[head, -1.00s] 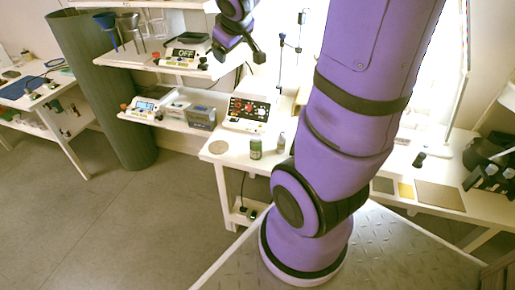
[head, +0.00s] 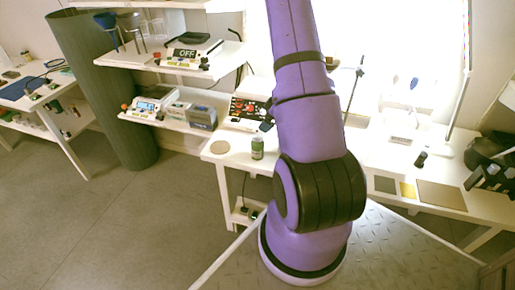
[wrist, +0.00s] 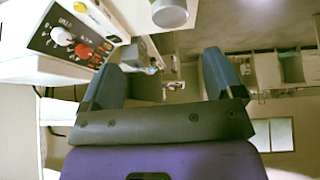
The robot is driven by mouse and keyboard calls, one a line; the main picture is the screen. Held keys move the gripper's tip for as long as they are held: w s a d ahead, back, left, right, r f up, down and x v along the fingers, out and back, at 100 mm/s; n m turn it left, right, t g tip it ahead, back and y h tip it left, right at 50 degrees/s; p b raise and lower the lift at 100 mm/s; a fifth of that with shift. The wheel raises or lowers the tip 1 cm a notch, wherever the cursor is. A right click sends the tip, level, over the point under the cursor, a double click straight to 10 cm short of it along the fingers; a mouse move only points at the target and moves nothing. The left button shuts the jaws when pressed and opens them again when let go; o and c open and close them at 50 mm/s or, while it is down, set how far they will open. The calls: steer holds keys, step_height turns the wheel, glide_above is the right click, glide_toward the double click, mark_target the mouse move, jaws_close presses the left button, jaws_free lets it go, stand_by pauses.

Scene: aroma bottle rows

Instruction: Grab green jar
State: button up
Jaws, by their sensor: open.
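The green jar (head: 257,148) stands upright on the white bench, left of my arm in the head view. In the wrist view a round jar with a pale end (wrist: 170,14) is cut off by the top edge; it looks like the same jar. My gripper (wrist: 165,78) is open and empty, with its two blue-grey fingers apart. The jar lies beyond the fingertips and is not between them. In the head view my gripper is mostly hidden behind my arm; a small dark tip shows just above and right of the jar.
A control box with red and white knobs (wrist: 75,38) stands close to my left finger in the wrist view. It also shows behind the jar in the head view (head: 240,110). A round disc (head: 220,147) lies left of the jar. Shelves with instruments (head: 160,62) are behind.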

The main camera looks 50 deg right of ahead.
mark_target(258, 136)
steer(key=shift+y, duration=0.3)
steer(key=x, duration=0.2)
steer(key=s+x, duration=0.1)
steer(key=x, duration=0.3)
steer(key=shift+s+f, duration=0.15)
steer(key=shift+f, duration=0.25)
steer(key=shift+a+x, duration=0.1)
steer(key=shift+x, duration=1.25)
steer(key=shift+a+x, duration=0.15)
steer(key=shift+x, duration=1.15)
steer(key=c, duration=1.1)
